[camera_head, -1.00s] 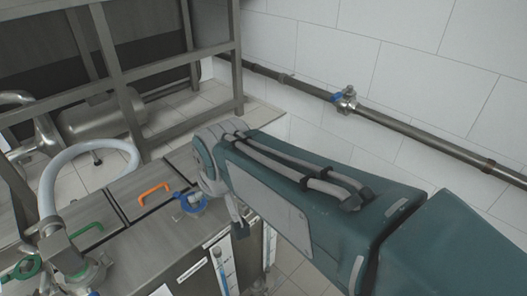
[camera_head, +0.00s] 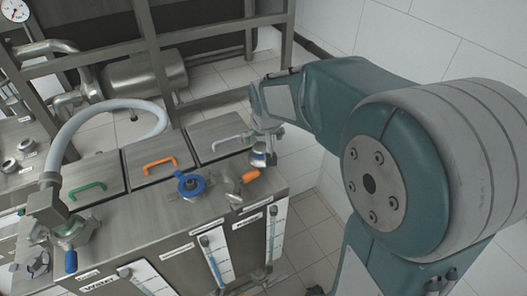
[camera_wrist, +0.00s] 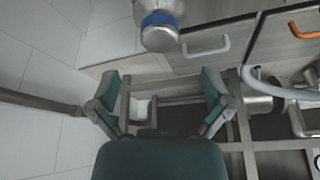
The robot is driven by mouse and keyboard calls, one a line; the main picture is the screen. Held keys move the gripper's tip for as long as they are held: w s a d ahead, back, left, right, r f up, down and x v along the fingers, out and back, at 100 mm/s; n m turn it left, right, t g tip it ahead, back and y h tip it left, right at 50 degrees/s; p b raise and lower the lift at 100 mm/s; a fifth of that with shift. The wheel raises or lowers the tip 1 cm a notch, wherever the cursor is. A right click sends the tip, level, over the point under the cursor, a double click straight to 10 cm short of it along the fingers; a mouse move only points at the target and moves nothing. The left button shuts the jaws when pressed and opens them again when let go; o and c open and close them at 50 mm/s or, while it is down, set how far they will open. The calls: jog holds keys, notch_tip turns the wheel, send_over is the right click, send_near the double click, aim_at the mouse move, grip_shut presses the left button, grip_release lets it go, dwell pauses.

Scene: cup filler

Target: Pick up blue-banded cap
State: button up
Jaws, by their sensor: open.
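The blue-banded cap (camera_head: 259,157) is a small silver metal piece with a blue band, near the back right corner of the steel tank top. The cap appears beyond the fingertips, about in line with the gap. In the head view my gripper (camera_head: 266,122) is just above the cap, and its fingers are hard to make out.
A valve with an orange handle (camera_head: 250,176) is close to the cap. A blue-ringed fitting (camera_head: 190,186) is left of it. Lids have white (camera_head: 232,142), orange (camera_head: 160,166) and green (camera_head: 88,190) handles. A metal frame (camera_head: 146,65) stands behind, and a white wall is at right.

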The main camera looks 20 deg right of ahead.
aim_at(261, 147)
jog(key=x, duration=0.4)
jog(key=shift+d+r, duration=0.1)
jog(key=shift+d, duration=0.2)
jog(key=x, duration=0.4)
jog(key=shift+w+a, duration=0.3)
jog(key=shift+w, duration=0.15)
jog(key=c, duration=1.3)
